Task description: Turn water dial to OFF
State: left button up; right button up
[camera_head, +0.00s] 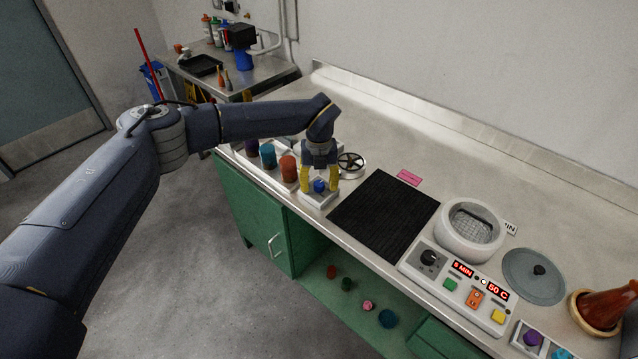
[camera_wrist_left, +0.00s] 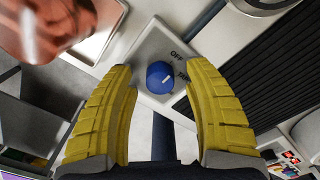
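The water dial (camera_head: 320,186) is a small round blue knob on a white base (camera_head: 318,200) on the counter, left of the black mat. In the left wrist view the dial (camera_wrist_left: 160,77) shows between my fingers, with the label OFF and a second, partly hidden label beside it. A short pale mark is on the knob; I cannot tell exactly which label it points to. My left gripper (camera_head: 320,187) has its yellow fingers apart, one on each side of the dial. In the left wrist view the left gripper (camera_wrist_left: 158,85) shows gaps beside the knob. My right gripper is not in view.
Orange (camera_head: 289,168) and teal (camera_head: 268,156) containers stand just left of the dial. A metal handwheel (camera_head: 351,165) lies behind it, and a black mat (camera_head: 385,216) to the right. A control panel (camera_head: 459,286) and a round white heating vessel (camera_head: 470,232) are farther right.

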aim_at(319, 183)
pick_arm(q)
jog(key=shift+r, duration=0.15)
notch_tip(319, 183, up, 12)
dwell(0.7)
